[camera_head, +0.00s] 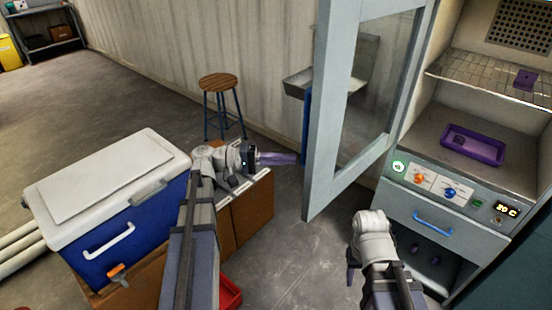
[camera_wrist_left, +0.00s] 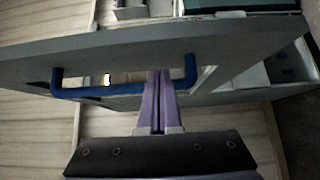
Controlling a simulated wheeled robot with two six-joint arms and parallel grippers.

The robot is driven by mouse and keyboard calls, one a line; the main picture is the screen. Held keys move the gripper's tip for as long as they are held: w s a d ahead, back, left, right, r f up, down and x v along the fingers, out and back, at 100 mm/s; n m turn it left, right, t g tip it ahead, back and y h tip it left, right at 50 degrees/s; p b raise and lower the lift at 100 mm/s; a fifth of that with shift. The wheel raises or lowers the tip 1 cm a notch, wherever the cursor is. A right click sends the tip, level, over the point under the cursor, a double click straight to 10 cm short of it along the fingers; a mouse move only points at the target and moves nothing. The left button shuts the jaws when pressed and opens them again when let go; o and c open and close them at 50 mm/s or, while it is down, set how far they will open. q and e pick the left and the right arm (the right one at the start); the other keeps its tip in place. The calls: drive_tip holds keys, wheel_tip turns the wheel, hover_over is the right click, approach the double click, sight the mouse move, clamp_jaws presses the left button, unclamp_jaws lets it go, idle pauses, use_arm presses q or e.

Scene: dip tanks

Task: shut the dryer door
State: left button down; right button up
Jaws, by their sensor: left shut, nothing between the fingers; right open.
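The dryer (camera_head: 470,185) stands at the right with its glazed door (camera_head: 322,150) swung wide open toward the left. A blue bar handle (camera_head: 307,122) is on the door's outer face, and it also shows in the left wrist view (camera_wrist_left: 120,91). My left gripper (camera_head: 294,159) is shut and empty, close to the door's outer face near the handle. In the left wrist view its purple fingers (camera_wrist_left: 158,75) cross the handle bar near one end; I cannot tell whether they touch. My right gripper (camera_head: 354,265) is open, low in front of the dryer, its fingers partly hidden.
A purple tray (camera_head: 474,146) sits inside the dryer, and a small purple piece (camera_head: 525,80) lies on the wire shelf (camera_head: 490,82). A blue cooler (camera_head: 125,235) stands at the left, a stool (camera_head: 221,84) behind. Bare floor (camera_head: 290,262) lies between my arms.

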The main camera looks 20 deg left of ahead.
sight(303, 160)
use_arm(q)
drive_tip(key=shift+x, duration=2.35)
drive_tip(key=shift+s, duration=0.15)
